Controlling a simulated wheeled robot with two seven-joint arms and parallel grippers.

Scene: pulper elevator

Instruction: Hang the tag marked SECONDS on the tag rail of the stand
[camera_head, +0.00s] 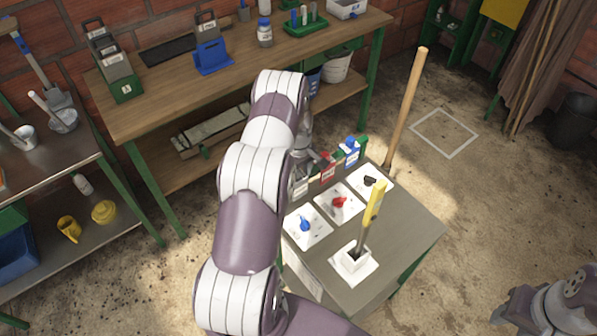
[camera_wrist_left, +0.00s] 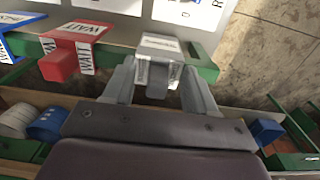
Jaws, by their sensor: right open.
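The stand (camera_head: 405,232) has a green tag rail (camera_wrist_left: 207,72) along its far edge. A red tag marked WAIT (camera_head: 327,167) and a blue tag (camera_head: 351,152) sit over the rail; both show in the left wrist view, red (camera_wrist_left: 62,64) and blue (camera_wrist_left: 12,35). A pale grey tag (camera_wrist_left: 160,44) with a white label is at the rail beside the red one; its print is too small to read. My left gripper (camera_wrist_left: 159,74) has its fingers against the grey tag's two sides. My right gripper (camera_head: 508,302) is open and empty at the lower right.
A wooden pole (camera_head: 407,105) rises behind. A workbench (camera_head: 160,88) stands beyond.

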